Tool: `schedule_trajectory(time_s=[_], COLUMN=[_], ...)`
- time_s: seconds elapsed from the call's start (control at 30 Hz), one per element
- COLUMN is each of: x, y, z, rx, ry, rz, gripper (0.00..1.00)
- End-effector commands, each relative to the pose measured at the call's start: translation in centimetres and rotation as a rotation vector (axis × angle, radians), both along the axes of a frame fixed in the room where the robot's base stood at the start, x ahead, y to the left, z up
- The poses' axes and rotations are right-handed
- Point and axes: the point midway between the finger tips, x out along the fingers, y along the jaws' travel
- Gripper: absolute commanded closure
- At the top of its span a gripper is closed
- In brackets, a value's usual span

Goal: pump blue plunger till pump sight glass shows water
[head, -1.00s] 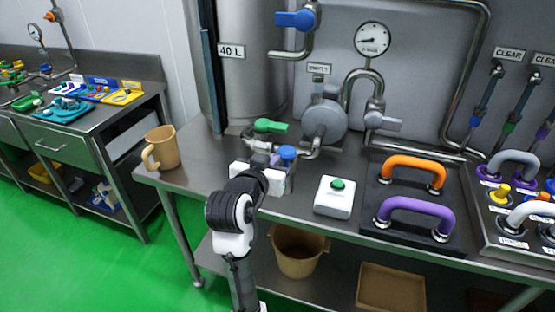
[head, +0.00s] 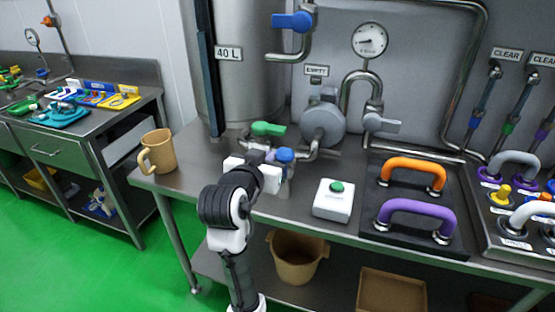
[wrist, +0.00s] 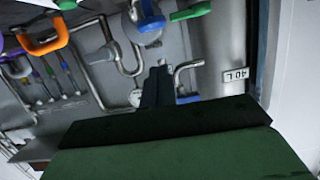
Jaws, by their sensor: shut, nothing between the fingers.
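The blue plunger (head: 285,155) stands on a pale upright cylinder near the front of the steel bench, left of the white box. My gripper (head: 258,157) is shut and empty, just left of the plunger in the head view. I cannot tell whether they touch. The grey round pump body (head: 322,125) sits behind them, joined to bent pipes. The pump sight glass is too small to make out. In the wrist view my dark fingers (wrist: 157,87) are together, and a blue knob (wrist: 151,25) shows beyond them.
A green-handled valve (head: 268,129) lies behind my gripper. A white box with a green button (head: 333,201) and orange (head: 412,170) and purple (head: 416,210) handles stand to the right. A tan mug (head: 158,152) stands at the bench's left end. The tank (head: 250,85) is behind.

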Motion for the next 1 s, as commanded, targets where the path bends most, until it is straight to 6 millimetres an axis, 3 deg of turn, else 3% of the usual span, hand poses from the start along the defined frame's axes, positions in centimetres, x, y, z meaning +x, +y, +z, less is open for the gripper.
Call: schedule_trajectory(time_s=[0.4,0.83,1.0], x=[0.0,0.0,1.2], y=[-0.4,-0.3,-0.8], z=[2.2,2.5,2.2], rx=[-0.023,-0.029,-0.030], ry=[0.001,0.007,0.010], rz=[-0.008,-0.007,-0.011], gripper=[1.00,1.00,1.00])
